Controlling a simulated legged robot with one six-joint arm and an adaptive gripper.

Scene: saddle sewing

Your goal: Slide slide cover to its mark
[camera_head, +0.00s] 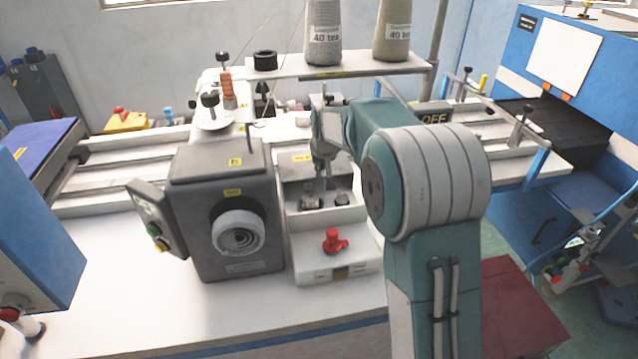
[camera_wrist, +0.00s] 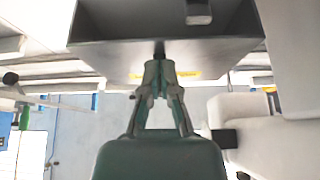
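The slide cover appears to be the grey metal piece (camera_head: 290,168) with a yellow label, just right of the machine head in the head view. It fills the upper middle of the wrist view (camera_wrist: 110,45). My gripper (camera_head: 323,182) points down at its front side. In the wrist view my gripper's fingers (camera_wrist: 159,68) come together at a small dark peg on the cover, and look shut on it. The fingertips hide most of the peg. I cannot make out the mark.
The grey machine head (camera_head: 185,180) with a white handwheel (camera_head: 238,235) stands close on the left. A red knob (camera_head: 334,241) sits on the white block in front. Thread cones (camera_head: 323,35) stand on a shelf behind. The white tabletop (camera_head: 130,290) is clear at front left.

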